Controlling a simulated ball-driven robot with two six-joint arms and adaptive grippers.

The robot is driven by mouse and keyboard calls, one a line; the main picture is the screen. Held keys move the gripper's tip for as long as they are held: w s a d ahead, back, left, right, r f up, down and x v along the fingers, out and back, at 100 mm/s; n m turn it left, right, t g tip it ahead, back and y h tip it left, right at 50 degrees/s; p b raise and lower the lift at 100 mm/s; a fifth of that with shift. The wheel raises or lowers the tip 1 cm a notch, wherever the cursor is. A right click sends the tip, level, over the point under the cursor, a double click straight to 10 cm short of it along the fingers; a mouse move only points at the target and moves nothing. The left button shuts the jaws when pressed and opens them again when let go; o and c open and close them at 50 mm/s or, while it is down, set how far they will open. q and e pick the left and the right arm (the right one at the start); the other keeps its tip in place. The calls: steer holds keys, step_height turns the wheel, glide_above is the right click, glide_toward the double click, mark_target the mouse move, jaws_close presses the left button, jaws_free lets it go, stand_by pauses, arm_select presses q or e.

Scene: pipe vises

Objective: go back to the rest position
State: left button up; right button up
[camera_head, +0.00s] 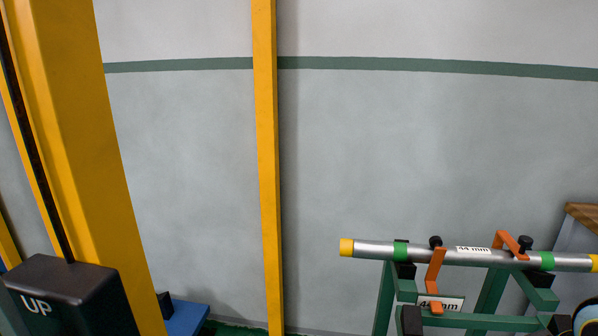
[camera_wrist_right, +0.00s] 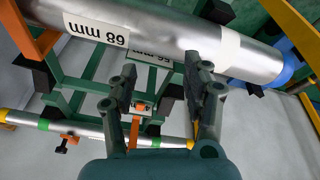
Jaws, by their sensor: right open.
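My right gripper (camera_wrist_right: 160,72) shows in the right wrist view, with its two dark green fingers spread apart and nothing between them. Beyond the fingertips a thick silver pipe (camera_wrist_right: 170,40) marked 68 mm crosses the upper part of the view. I cannot tell whether a fingertip touches it. My left gripper is in neither view. In the head view a thinner silver pipe (camera_head: 378,249) with yellow ends and green bands lies level on a green vise stand (camera_head: 384,297) at the lower right, and neither gripper shows there.
An orange clamp (camera_head: 433,270) holds the thinner pipe. A yellow column (camera_head: 75,140) with a black box (camera_head: 75,295) marked UP stands at the left. A narrow yellow post (camera_head: 266,170) stands before the grey wall (camera_head: 420,150). Green frame bars (camera_wrist_right: 75,88) lie below the thick pipe.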

steer(key=s+a+r, duration=0.1)
steer(key=s+r, duration=0.2)
steer(key=s, duration=0.6)
step_height(320, 180, down, 29)
steer(key=s+d+g+b, duration=0.1)
steer(key=d+b, duration=0.2)
steer(key=s+f+g+b, duration=0.1)
steer(key=s+f+b, duration=0.1)
steer(key=s+f, duration=1.6)
steer(key=shift+s+d+f+m, duration=0.15)
steer(key=shift+s+d+m, duration=0.15)
